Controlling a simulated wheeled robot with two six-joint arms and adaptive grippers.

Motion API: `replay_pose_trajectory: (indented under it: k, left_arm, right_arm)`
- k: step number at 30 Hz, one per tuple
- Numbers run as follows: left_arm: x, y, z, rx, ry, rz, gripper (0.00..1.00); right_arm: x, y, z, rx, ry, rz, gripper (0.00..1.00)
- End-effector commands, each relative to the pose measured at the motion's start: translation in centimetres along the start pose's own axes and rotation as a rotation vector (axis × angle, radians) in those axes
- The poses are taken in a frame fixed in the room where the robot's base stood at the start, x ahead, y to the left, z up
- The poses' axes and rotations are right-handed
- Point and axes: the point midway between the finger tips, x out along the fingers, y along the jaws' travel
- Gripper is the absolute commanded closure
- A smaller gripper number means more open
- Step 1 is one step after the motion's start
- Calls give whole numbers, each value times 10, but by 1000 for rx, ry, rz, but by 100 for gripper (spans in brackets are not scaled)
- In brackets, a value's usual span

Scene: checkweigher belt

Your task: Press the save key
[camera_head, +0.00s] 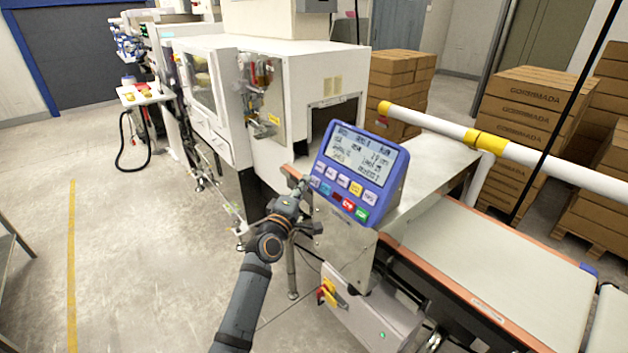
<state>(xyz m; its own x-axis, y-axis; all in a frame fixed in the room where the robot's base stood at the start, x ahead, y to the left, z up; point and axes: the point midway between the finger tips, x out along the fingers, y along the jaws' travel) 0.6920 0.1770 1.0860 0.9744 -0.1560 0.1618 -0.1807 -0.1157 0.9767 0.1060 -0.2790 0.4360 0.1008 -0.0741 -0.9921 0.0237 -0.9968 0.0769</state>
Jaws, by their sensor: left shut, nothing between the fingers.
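A blue control terminal (391,187) is mounted at the end of the checkweigher, tilted toward me. It has a lit grey display (363,152) with small text. Below the display are a row of pale keys with a yellow one (356,188), and a lower row with red keys and a green key (361,213). The key labels are too small to read, so I cannot tell which is the save key. My left gripper (304,186) is shut and empty, its fingertips near the lower left edge of the terminal. I cannot tell whether they touch it. My right gripper is not in view.
A conveyor belt (490,285) runs to the lower right. A white guard rail with yellow bands (487,141) crosses behind the terminal. A grey box with a red and yellow switch (328,291) sits below. Stacked cartons (530,110) stand behind.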

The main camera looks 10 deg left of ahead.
Motion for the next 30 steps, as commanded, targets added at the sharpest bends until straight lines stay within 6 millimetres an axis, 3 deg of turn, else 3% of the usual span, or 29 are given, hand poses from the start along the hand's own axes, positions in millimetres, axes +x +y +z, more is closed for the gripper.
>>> replay_pose_trajectory:
  k: [8,21,30]
  left_arm:
    - [-1,1,-1,0,0,0,100]
    - [-30,24,-23,0,0,-1,100]
    - [-35,25,-25,-1,0,1,100]
  right_arm:
    - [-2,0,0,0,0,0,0]
    - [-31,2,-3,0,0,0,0]
    - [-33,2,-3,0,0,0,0]
